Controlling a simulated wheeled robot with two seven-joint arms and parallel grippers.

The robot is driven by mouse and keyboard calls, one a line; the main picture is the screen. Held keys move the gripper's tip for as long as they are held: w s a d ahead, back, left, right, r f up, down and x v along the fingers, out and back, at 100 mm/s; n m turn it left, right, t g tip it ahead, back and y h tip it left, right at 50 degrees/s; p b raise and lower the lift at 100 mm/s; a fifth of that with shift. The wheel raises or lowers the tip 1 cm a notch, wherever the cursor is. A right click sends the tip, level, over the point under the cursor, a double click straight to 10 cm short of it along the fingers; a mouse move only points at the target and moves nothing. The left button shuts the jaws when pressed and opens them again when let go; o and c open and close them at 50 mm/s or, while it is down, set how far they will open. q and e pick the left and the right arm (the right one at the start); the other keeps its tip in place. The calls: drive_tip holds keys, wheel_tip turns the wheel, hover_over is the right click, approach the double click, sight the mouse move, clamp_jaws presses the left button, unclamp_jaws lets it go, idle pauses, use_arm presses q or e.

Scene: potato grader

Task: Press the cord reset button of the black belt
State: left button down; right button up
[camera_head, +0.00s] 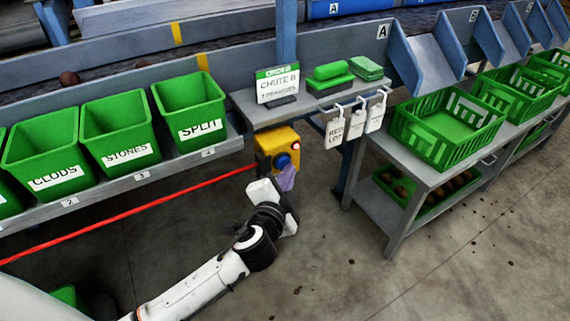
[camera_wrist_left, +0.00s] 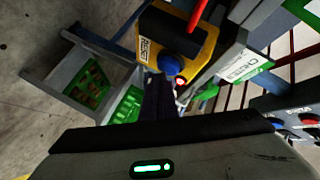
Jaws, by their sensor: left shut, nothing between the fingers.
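A yellow cord switch box (camera_head: 276,142) hangs under the small shelf. It carries a blue button (camera_head: 283,161) and a lit red lamp (camera_head: 296,146). In the left wrist view the box (camera_wrist_left: 199,38) has a RESET label (camera_wrist_left: 144,47) beside the blue button (camera_wrist_left: 169,64). A red cord (camera_head: 150,203) runs left from the box. My left gripper (camera_head: 287,178) is shut and empty, just below the button. Its dark fingers (camera_wrist_left: 158,92) appear right at the button in the wrist view; I cannot tell whether they touch it. My right gripper is not in view.
Green CLODS (camera_head: 45,135), STONES (camera_head: 118,125) and SPLIT (camera_head: 188,95) bins stand on a ledge at left. Hanging tags (camera_head: 335,132) and a grey table (camera_head: 408,178) are at right. The floor in front is clear.

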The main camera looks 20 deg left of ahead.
use_arm(q)
drive_tip(key=shift+w+a, duration=0.25)
drive_tip(key=shift+a, duration=0.1)
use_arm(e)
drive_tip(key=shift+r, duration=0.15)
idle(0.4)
use_arm(q)
drive_tip(key=shift+s+d, duration=0.6)
drive_tip(key=shift+d, duration=0.1)
drive_tip(key=shift+s+d, duration=0.8)
drive_tip(key=shift+d, duration=0.2)
drive_tip(key=shift+s+d, duration=0.75)
drive_tip(key=shift+d, duration=0.25)
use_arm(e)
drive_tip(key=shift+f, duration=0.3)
